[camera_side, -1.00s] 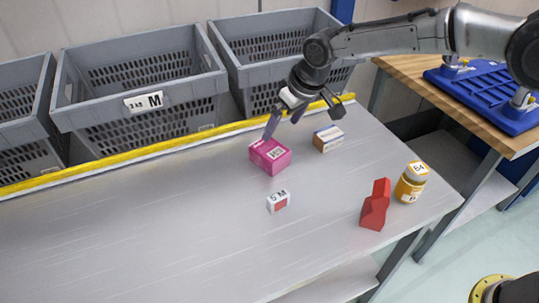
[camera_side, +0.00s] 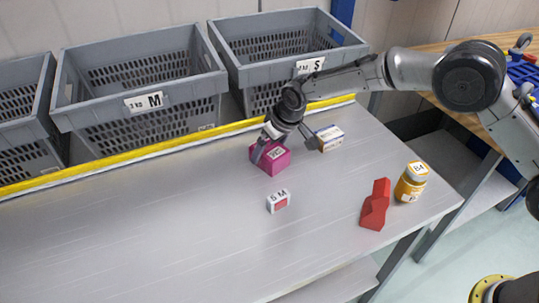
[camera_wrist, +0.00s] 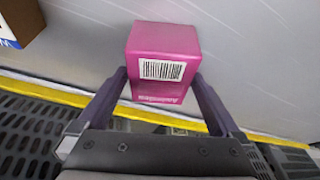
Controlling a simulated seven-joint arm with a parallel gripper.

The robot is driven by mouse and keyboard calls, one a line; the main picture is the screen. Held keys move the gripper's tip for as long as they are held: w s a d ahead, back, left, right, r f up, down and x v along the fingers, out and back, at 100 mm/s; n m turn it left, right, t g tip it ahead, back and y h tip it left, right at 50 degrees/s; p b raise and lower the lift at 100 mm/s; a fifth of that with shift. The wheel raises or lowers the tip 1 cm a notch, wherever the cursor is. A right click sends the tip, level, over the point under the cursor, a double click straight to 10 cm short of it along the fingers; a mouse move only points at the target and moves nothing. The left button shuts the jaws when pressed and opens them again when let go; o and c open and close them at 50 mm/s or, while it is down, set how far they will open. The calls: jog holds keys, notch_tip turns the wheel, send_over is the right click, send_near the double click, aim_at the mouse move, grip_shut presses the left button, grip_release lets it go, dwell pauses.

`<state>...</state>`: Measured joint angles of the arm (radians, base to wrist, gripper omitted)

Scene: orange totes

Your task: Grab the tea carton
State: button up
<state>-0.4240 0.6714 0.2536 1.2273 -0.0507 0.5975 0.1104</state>
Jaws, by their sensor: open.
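The tea carton looks to be the magenta box (camera_side: 275,164) with a white barcode label, standing on the grey table near the yellow back edge. In the wrist view the magenta box (camera_wrist: 163,50) lies ahead of and partly between my two fingers. My gripper (camera_side: 279,153) is low at the box in the side view, with one finger in front of its near face. In the wrist view my gripper (camera_wrist: 162,88) is open, a finger at each side of the box's lower part. Whether the fingers touch it I cannot tell.
A white, blue and brown box (camera_side: 329,138) stands close right of my gripper. A small white-red box (camera_side: 278,201), a red angular object (camera_side: 375,206) and an orange-yellow jar (camera_side: 411,183) stand nearer the front. Grey crates (camera_side: 140,110) line the back. The table's left is clear.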

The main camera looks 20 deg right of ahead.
jog(key=shift+f, duration=0.25)
dwell(0.6)
jog(key=shift+r, duration=0.1)
jog(key=c, duration=1.3)
